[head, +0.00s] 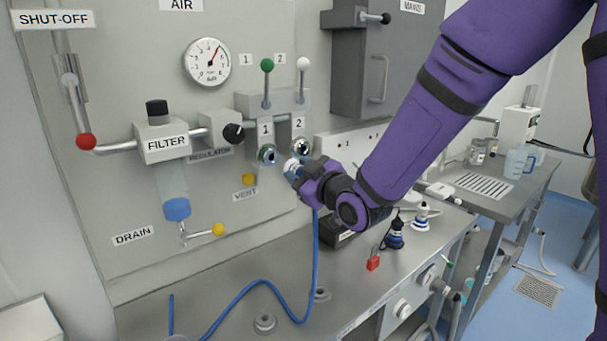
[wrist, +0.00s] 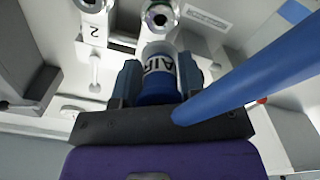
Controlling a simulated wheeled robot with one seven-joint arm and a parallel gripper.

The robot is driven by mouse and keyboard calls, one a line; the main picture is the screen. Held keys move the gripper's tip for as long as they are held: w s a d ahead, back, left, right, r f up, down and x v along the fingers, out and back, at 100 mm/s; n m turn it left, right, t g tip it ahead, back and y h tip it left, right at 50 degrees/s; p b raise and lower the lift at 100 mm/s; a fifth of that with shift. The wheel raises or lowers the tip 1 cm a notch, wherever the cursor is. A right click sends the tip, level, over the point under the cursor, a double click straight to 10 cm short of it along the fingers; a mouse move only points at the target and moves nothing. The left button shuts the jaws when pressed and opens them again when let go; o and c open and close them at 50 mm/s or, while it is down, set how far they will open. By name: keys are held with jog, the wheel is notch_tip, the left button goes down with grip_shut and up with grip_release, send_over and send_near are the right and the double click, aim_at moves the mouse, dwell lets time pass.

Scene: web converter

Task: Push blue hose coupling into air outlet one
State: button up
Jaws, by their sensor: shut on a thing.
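The blue hose coupling (wrist: 160,78), with a white collar lettered AIR, is gripped between the two fingers of my gripper (wrist: 160,72). In the head view my gripper (head: 300,172) holds the coupling (head: 291,167) just right of and below air outlet one (head: 267,155). Air outlet two (head: 301,147) is just above the gripper. In the wrist view, outlet one (wrist: 160,16) lies just beyond the coupling's front end, and outlet two (wrist: 92,4) is to its left. The coupling appears apart from outlet one; the exact gap is unclear. The blue hose (wrist: 255,82) crosses the wrist view.
The hose (head: 316,265) hangs to the steel bench and curls left. A green-knobbed lever (head: 267,66) and a white-knobbed lever (head: 303,64) stand above the outlets. A yellow vent knob (head: 249,179) is at left.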

aim_at(289, 166)
jog(key=shift+x, duration=2.1)
jog(key=shift+x, duration=1.8)
dwell(0.8)
jog(key=o, duration=1.2)
jog(key=v, duration=1)
jog(key=shift+s+d, duration=0.2)
jog(key=shift+s, duration=0.1)
